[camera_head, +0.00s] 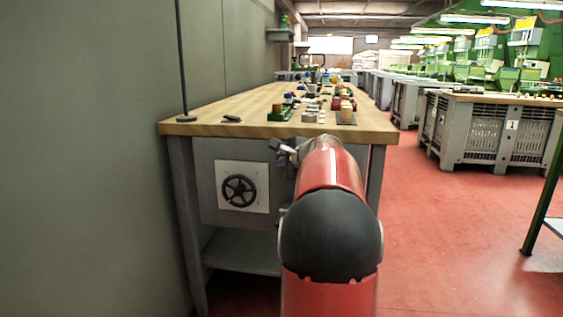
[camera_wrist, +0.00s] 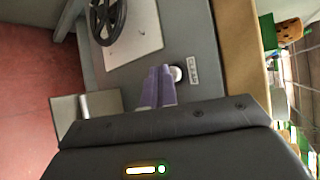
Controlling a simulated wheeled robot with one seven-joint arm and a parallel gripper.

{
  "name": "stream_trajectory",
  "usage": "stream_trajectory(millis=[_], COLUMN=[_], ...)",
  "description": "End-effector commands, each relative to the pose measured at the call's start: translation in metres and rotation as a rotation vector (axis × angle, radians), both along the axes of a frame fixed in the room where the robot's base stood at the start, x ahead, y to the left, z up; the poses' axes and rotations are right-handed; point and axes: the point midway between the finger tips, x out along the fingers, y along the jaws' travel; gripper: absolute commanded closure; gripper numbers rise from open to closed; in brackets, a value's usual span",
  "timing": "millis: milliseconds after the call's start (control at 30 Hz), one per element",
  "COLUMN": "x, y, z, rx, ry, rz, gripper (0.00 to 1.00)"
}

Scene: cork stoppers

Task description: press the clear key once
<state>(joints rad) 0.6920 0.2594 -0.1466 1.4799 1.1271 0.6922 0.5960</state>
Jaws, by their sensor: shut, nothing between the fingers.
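The clear key (camera_wrist: 177,74) is a small round white button on the grey front panel under the bench top. A white label (camera_wrist: 193,68) reading "CLEAR" is beside it. My gripper (camera_wrist: 159,68) is shut and empty, its two purple fingers together. In the wrist view the fingertips appear just left of the key; I cannot tell whether they touch the panel. In the head view my gripper (camera_head: 283,149) is at the bench front, partly covered by my red arm. I cannot make out the key in that view.
A black handwheel (camera_head: 239,190) on a white plate is on the panel, left of my arm; it also shows in the wrist view (camera_wrist: 107,20). The wooden bench top (camera_head: 215,128) overhangs above, with small objects on it. Red floor is open to the right.

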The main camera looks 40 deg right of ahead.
Motion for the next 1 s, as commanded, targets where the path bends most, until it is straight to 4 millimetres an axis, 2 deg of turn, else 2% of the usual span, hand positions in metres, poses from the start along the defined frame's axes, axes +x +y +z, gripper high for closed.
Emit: stream_trajectory(millis=[1000], x=[0.0052], y=[-0.0063], z=[-0.0002], rx=[0.001], ry=[0.000], rz=[0.000], gripper=[1.00])
